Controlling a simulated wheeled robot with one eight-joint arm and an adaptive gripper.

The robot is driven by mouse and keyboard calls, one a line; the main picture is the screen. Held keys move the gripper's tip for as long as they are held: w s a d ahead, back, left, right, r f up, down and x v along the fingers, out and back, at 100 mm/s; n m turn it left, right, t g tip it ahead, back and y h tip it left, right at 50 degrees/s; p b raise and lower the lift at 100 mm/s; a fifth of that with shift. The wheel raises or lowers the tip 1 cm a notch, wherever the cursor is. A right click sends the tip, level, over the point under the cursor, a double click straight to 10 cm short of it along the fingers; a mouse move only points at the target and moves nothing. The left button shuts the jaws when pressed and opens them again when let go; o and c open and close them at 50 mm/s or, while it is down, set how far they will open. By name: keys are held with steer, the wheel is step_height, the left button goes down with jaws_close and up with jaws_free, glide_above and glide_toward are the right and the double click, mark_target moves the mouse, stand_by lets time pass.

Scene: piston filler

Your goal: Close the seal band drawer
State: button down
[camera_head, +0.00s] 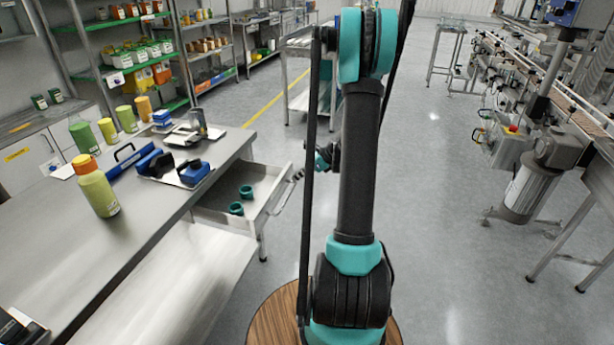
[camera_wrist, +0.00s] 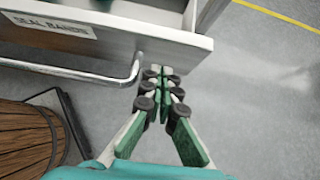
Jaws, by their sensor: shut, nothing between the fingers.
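The seal band drawer (camera_head: 262,190) is pulled out from under the steel workbench, with green seal bands (camera_head: 237,208) lying inside. In the wrist view its white front (camera_wrist: 110,30) carries a label reading "SEAL BANDS" (camera_wrist: 48,25) and a metal bar handle (camera_wrist: 75,72). My gripper (camera_wrist: 165,74) is shut and empty, its fingertips at the right end of the handle, close to the drawer front; I cannot tell whether they touch it. In the head view my gripper (camera_head: 322,158) is partly hidden behind my arm, just right of the drawer front.
The workbench (camera_head: 140,235) holds bottles (camera_head: 95,186), blue tools (camera_head: 193,173) and trays. A cart (camera_head: 300,95) stands behind my arm. A conveyor machine (camera_head: 515,140) is on the right. The floor (camera_head: 440,210) between is free.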

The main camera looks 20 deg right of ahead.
steer(key=shift+w+a, duration=0.2)
steer(key=shift+a, duration=0.05)
glide_above(245, 175)
steer(key=shift+r, duration=0.1)
stand_by(0.7)
stand_by(0.3)
